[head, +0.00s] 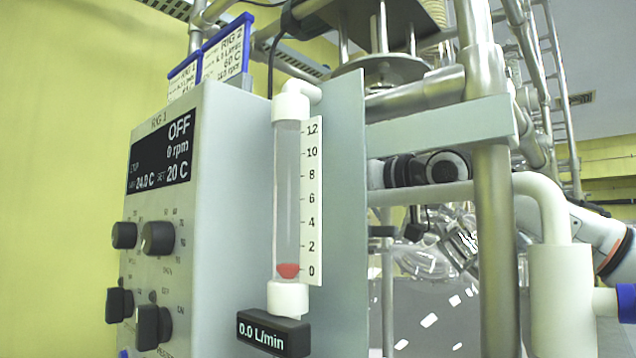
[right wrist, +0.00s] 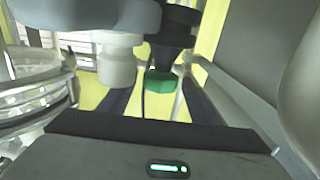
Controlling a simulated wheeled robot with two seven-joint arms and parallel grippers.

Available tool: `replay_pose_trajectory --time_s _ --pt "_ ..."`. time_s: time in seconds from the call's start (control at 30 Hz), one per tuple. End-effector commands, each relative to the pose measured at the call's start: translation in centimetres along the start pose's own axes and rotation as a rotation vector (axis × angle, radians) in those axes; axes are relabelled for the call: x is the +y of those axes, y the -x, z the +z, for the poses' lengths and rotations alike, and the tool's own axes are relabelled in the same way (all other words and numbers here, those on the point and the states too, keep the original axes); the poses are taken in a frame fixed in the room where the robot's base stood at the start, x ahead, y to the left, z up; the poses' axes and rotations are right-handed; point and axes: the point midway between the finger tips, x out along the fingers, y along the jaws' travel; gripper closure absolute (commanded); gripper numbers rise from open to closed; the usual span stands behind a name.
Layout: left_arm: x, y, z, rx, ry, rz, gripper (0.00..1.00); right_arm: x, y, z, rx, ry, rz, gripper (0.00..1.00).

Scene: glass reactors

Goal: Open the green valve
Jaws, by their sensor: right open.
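The green valve (right wrist: 162,85) shows in the right wrist view as a small faceted green knob under a dark fitting, with a thin dark cable beside it. My right gripper (right wrist: 155,92) is open, with its two dark fingers spread to the left and right of the knob. I cannot tell how far the knob is from the fingers or whether they touch it. The green valve does not show in the head view. There my right arm (head: 597,232) comes in from the right behind the white pipe, and its gripper is not clear. My left gripper is not in view.
A control box (head: 225,180) reads OFF and 0 rpm. The flow tube (head: 287,200) has its red float at 0, and the readout (head: 273,333) shows 0.0 L/min. A metal post (head: 493,220) and white pipe (head: 560,300) stand at the right. Glassware (right wrist: 35,90) is left of the gripper.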

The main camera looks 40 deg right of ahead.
Motion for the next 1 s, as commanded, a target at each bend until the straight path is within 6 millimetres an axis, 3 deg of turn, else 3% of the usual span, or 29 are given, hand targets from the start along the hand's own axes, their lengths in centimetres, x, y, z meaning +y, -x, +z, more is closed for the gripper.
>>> replay_pose_trajectory --time_s 0.4,0.67,1.0 --pt "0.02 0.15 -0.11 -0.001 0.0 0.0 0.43 0.0 -0.94 0.02 0.001 0.0 0.0 0.43" --pt "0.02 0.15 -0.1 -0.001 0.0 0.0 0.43 0.01 -0.92 0.03 0.001 -0.001 0.0 0.84" --pt "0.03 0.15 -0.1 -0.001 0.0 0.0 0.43 0.13 -0.97 0.14 -0.001 -0.006 -0.056 0.84"
